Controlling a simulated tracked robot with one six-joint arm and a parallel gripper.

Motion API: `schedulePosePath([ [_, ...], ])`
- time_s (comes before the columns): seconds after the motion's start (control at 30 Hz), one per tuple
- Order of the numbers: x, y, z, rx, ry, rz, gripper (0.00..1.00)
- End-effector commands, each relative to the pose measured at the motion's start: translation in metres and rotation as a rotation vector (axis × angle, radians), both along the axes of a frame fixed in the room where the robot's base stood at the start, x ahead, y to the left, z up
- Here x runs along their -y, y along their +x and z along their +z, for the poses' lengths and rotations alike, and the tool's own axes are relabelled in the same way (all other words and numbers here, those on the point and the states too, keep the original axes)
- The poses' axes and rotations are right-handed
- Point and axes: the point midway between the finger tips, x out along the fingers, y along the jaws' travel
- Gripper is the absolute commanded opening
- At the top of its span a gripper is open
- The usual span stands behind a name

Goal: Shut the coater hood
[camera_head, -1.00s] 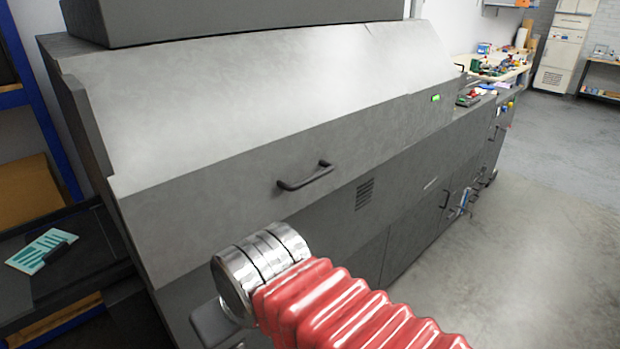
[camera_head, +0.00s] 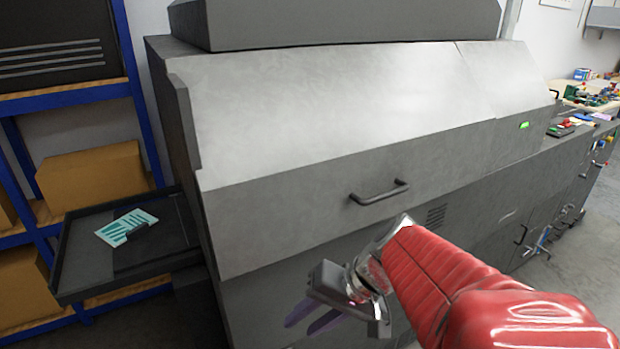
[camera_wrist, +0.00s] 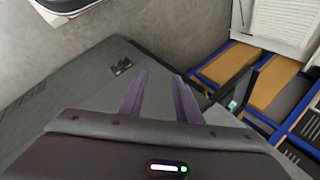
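The coater hood (camera_head: 330,100) is the large grey sloped cover across the head view. It lies down along the machine body, and I see no clear gap under its front edge. Its dark bar handle (camera_head: 380,193) is on the front face. My gripper (camera_head: 303,322) is below and left of the handle, in front of the machine's lower front, apart from the handle. Its purple fingers point down and left. In the wrist view the two fingers (camera_wrist: 160,90) stand apart with nothing between them.
A dark side tray (camera_head: 80,265) with a teal-and-white card (camera_head: 127,226) juts out at the left. Behind it are blue shelves with cardboard boxes (camera_head: 92,182). A control panel (camera_head: 575,125) is at the right. Open floor lies at the far right.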

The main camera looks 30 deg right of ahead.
Motion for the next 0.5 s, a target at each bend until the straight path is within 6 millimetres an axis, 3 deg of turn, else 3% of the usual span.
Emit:
schedulePosePath([
  [0.27, 0.032, 0.022, 0.012, 0.102, 0.285, -0.185, 0.31],
  [0.5, 0.085, 0.04, 0.038, 0.299, 0.49, -0.362, 0.31],
])
